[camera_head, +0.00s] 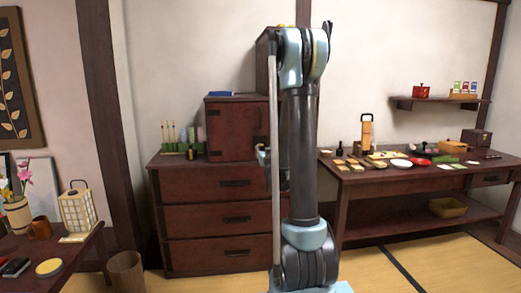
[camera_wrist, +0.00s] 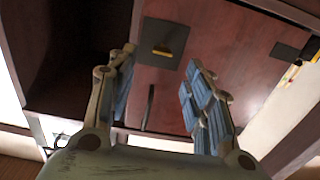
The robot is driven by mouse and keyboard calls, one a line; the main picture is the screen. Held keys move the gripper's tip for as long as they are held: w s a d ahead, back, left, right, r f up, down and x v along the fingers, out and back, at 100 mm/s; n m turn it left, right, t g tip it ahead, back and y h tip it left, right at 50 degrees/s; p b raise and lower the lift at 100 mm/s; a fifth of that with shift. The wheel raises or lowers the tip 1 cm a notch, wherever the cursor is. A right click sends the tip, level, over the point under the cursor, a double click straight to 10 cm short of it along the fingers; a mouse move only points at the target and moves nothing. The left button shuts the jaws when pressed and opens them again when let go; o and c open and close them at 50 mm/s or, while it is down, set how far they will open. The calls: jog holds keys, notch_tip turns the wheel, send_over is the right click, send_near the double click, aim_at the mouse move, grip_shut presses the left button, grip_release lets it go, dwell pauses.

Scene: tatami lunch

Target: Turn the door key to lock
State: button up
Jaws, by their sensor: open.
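The small dark red cabinet (camera_head: 232,130) stands on top of a drawer chest. In the wrist view its door (camera_wrist: 235,45) fills the upper middle. A brass-coloured key (camera_wrist: 172,40) sticks out from a dark square plate (camera_wrist: 152,50) on that door. My gripper (camera_wrist: 163,62) is open, its two fingers spread on either side below the key in the picture. Nothing shows between the fingers, and they look apart from the key. In the head view my gripper (camera_head: 262,155) is mostly hidden behind my arm, beside the cabinet. The key cannot be made out there.
The drawer chest (camera_head: 178,225) bears a green holder (camera_head: 182,148) with brushes left of the cabinet. A low table (camera_head: 385,183) with food and dishes stands at right. A lantern (camera_head: 76,210) and a bin (camera_head: 126,272) are at left. A dark recess (camera_wrist: 80,60) borders the door.

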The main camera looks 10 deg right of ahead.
aim_at(260, 145)
jog(key=w, duration=0.9)
jog(key=c, duration=1.1)
